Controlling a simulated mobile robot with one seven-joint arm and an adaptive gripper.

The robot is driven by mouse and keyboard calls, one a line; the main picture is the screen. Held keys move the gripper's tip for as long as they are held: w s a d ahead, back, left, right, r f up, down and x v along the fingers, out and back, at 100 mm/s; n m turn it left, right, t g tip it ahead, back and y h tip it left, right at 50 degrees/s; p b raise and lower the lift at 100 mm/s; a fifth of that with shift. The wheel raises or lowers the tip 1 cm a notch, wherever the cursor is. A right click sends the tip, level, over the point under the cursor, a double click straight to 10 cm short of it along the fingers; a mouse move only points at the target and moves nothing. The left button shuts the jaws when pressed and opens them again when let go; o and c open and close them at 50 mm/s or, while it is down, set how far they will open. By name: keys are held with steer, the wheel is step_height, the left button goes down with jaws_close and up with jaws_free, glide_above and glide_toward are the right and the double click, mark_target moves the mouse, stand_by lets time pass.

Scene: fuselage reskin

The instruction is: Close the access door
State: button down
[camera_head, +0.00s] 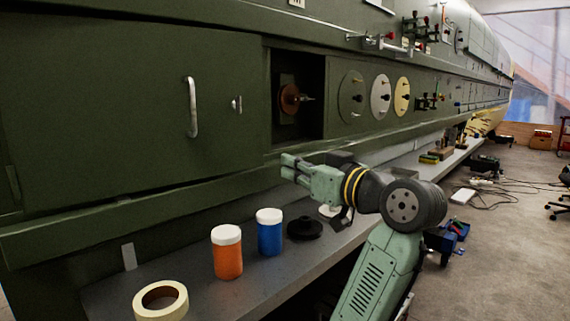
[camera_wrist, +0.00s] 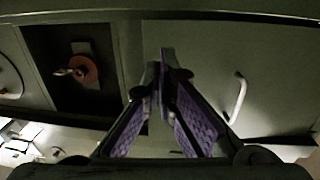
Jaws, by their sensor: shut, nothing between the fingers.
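The access door (camera_head: 120,110) is a large dark green panel at the left in the head view, with a pale vertical bar handle (camera_head: 192,107) and a small latch (camera_head: 237,104). Right of its edge, a dark recess (camera_head: 313,95) stands uncovered with a red-brown disc (camera_head: 289,99) inside. My gripper (camera_head: 286,167) is shut and empty, below the recess and the door's lower right corner. In the wrist view, my gripper's fingertips (camera_wrist: 166,58) lie between the recess (camera_wrist: 45,45) and the door's handle (camera_wrist: 239,97). I cannot tell whether they touch the panel.
A grey shelf (camera_head: 205,296) runs below the wall. On it are a tape roll (camera_head: 180,308), an orange jar (camera_head: 228,258), a blue jar (camera_head: 270,237) and a black disc-shaped part (camera_head: 304,228). Round dials (camera_head: 380,97) sit right of the recess. Cables (camera_head: 495,188) lie on the floor.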

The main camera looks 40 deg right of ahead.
mark_target(253, 154)
steer(key=w+p, duration=0.3)
steer(key=w, duration=0.8)
steer(key=shift+d, duration=0.15)
steer(key=shift+w, duration=1.45)
steer(key=shift+s, duration=0.1)
